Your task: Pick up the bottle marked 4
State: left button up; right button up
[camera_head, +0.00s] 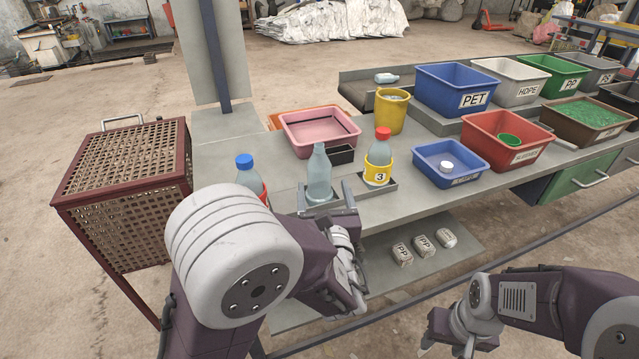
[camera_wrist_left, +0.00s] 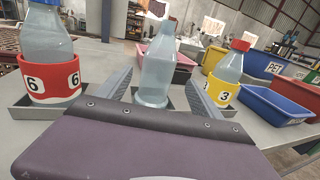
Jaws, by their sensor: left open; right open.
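No number 4 can be read on any bottle in these views. A clear bottle (camera_head: 319,174) with no cap and no visible label stands upright in a shallow grey holder; it also shows in the left wrist view (camera_wrist_left: 157,72). My left gripper (camera_head: 327,204) is open and low in front of it, with the fingers to its left and right in the left wrist view (camera_wrist_left: 155,96). To its right stands a red-capped bottle with a yellow band marked 3 (camera_head: 378,160). To its left is a blue-capped bottle (camera_head: 248,178), whose red band reads 6 in the left wrist view (camera_wrist_left: 50,78). My right gripper (camera_head: 457,339) is open and empty at lower right.
A small black tray (camera_head: 341,154), a pink bin (camera_head: 319,130) and a yellow cup (camera_head: 391,110) stand behind the bottles. Blue (camera_head: 449,164) and red (camera_head: 506,138) bins are to the right. A brown mesh cage (camera_head: 122,195) is at left.

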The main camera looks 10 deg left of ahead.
aim_at(319, 150)
pick_arm(q)
jog(key=shift+w+a+f, duration=0.1)
jog(key=shift+w+a, duration=0.3)
jog(key=shift+w, duration=0.15)
jog(key=x, duration=0.5)
jog(key=shift+b, duration=0.35)
jog(key=shift+c, duration=0.3)
jog(key=c, duration=1.5)
notch_tip(319, 150, up, 10)
jog(key=p, duration=0.3)
jog(key=shift+p, duration=0.4)
